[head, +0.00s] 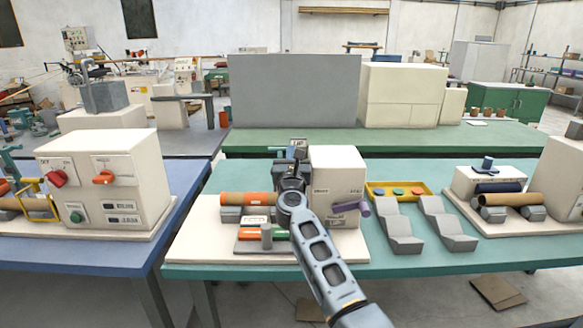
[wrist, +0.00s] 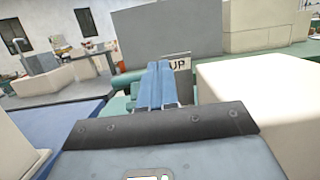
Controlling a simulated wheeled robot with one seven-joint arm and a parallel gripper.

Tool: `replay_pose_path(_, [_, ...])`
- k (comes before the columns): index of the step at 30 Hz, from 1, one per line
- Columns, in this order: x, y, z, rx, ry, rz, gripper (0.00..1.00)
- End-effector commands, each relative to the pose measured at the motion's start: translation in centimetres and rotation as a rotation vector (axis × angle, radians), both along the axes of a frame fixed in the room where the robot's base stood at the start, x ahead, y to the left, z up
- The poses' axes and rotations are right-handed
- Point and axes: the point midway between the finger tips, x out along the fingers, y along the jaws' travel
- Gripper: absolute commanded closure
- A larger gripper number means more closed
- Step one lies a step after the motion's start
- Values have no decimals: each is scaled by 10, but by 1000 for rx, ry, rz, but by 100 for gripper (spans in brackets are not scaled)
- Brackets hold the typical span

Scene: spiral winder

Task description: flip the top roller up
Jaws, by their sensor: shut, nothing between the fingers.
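The spiral winder in front of me has a cream box (head: 337,180) and an orange and brown roller (head: 246,199) lying low on its left. My gripper (head: 293,152) is raised at the left side of the box, above that roller's right end. In the wrist view its two blue fingers (wrist: 158,85) are together and hold nothing. A label reading "UP" (wrist: 179,64) is just behind the fingertips. Teal parts (wrist: 122,85) show left of the fingers. My arm and gripper cover the middle of the winder, and I cannot clearly pick out the top roller.
Two grey stepped blocks (head: 449,224) and a yellow tray (head: 424,186) stand to the right. A control box (head: 105,180) stands on the blue table at left.

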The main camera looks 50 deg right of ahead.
Motion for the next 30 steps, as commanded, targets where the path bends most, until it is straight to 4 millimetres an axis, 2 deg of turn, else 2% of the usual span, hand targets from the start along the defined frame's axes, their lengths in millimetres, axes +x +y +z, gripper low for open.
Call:
replay_pose_path(6, [20,-22,18,0,-4,1,100])
replay_pose_path(12, [34,-39,27,1,1,0,100])
replay_pose_path(30, [33,-39,27,-1,1,0,100])
